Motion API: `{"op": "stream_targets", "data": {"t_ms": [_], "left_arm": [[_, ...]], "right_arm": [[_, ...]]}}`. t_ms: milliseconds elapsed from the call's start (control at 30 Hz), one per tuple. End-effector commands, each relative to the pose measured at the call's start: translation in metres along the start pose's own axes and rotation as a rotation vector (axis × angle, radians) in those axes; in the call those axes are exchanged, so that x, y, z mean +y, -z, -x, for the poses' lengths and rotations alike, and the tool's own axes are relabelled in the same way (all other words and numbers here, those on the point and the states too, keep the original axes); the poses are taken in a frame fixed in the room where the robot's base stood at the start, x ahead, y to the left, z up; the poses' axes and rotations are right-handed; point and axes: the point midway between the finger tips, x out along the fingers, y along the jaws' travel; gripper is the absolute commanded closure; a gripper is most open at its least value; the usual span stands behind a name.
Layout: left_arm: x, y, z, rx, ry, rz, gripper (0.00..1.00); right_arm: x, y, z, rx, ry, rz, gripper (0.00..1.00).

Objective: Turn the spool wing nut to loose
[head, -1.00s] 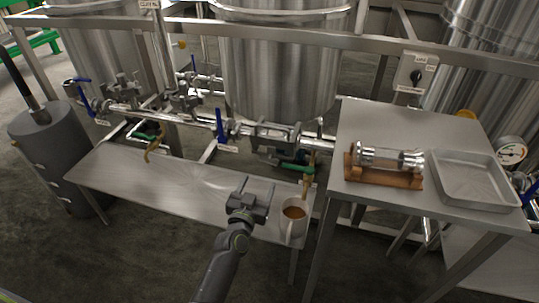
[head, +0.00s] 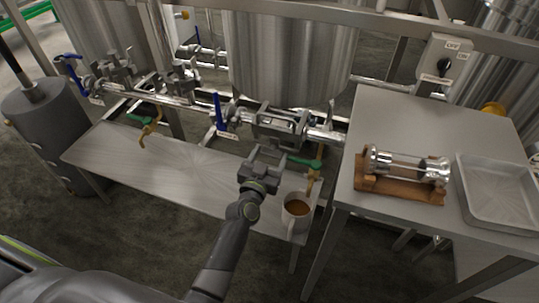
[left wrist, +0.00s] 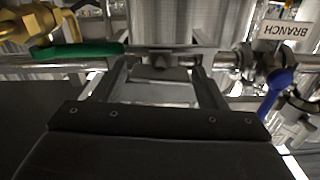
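A clear spool (head: 405,170) with steel ends lies in a wooden cradle (head: 400,191) on the right-hand steel table. A steel pipe section with clamps (head: 280,127) runs behind the low bench; a part of this pipework shows in the left wrist view (left wrist: 160,60). I cannot make out the wing nut for certain in either view. My left gripper (head: 268,154) is above the low bench, in front of the pipe section and apart from it. In the left wrist view its two fingers (left wrist: 160,76) stand apart with nothing held between them. My right gripper is out of view.
A mug of brown liquid (head: 297,209) stands on the low bench (head: 185,165) close beside my left gripper. A green-handled brass tap (head: 314,172) hangs above it. A blue valve lever (head: 218,112) stands up left of the clamps. An empty tray (head: 500,222) lies on the right table.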

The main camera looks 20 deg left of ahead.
Motion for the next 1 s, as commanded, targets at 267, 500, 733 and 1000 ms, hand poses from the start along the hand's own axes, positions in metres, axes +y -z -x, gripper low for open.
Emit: {"op": "stream_targets", "data": {"t_ms": [267,500,733,1000], "left_arm": [[0.000,0.000,0.000,0.000,0.000,0.000,0.66],[0.000,0.000,0.000,0.000,0.000,0.060,0.66],[0.000,0.000,0.000,0.000,0.000,0.091,0.67],[0.000,0.000,-0.001,0.000,0.000,0.089,0.35]], "right_arm": [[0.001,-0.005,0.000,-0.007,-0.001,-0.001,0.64],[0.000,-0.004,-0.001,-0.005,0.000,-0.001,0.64],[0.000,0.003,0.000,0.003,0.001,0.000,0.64],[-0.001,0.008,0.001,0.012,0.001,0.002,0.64]]}}
